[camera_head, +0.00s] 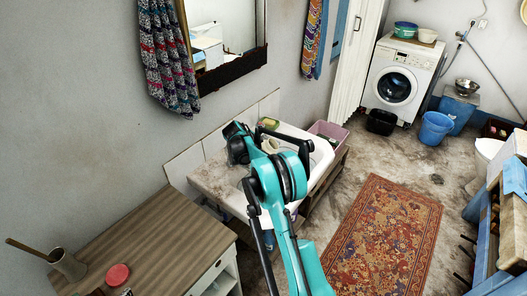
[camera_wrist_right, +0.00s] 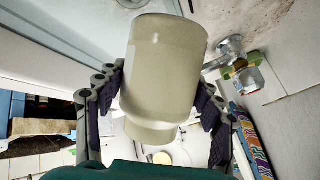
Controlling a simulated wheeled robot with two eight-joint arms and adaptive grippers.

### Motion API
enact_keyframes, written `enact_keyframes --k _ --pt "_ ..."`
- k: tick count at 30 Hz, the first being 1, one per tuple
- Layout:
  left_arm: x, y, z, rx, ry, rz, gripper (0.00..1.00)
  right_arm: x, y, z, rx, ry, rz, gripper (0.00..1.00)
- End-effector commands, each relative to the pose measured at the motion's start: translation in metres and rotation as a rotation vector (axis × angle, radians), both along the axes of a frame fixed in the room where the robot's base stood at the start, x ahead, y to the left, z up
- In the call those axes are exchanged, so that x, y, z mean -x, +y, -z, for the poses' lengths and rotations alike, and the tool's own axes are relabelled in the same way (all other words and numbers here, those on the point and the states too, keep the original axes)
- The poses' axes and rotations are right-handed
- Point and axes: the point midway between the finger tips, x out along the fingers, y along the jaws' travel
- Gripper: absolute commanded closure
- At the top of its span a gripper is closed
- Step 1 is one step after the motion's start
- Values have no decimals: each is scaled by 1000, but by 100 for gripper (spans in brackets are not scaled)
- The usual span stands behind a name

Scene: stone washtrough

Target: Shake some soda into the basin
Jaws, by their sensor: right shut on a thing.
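A cream, rounded jar, the soda shaker (camera_wrist_right: 160,75), fills the middle of the right wrist view, its narrower end towards the bottom of the picture. A small cream part of the shaker (camera_head: 271,146) shows in the head view. My right gripper (camera_wrist_right: 155,105) is shut on it, a dark padded finger on either side. In the head view my right gripper (camera_head: 268,140) is at the washtrough, partly hidden by my teal arm. The white basin (camera_head: 322,150) is partly covered by the arm, and its pale surface also shows in the wrist view (camera_wrist_right: 85,40). No soda is visible. My left gripper is out of view.
A wooden cabinet (camera_head: 160,240) stands at lower left; a pink tub (camera_head: 328,132) is beyond the basin.

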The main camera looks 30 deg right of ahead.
Motion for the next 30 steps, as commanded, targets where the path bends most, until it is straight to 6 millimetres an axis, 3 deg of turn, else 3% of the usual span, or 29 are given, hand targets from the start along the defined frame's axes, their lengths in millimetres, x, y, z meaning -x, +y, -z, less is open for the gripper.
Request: enact_keyframes --k 30 --pt "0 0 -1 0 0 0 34 0 0 1 -76 -62 -2 80"
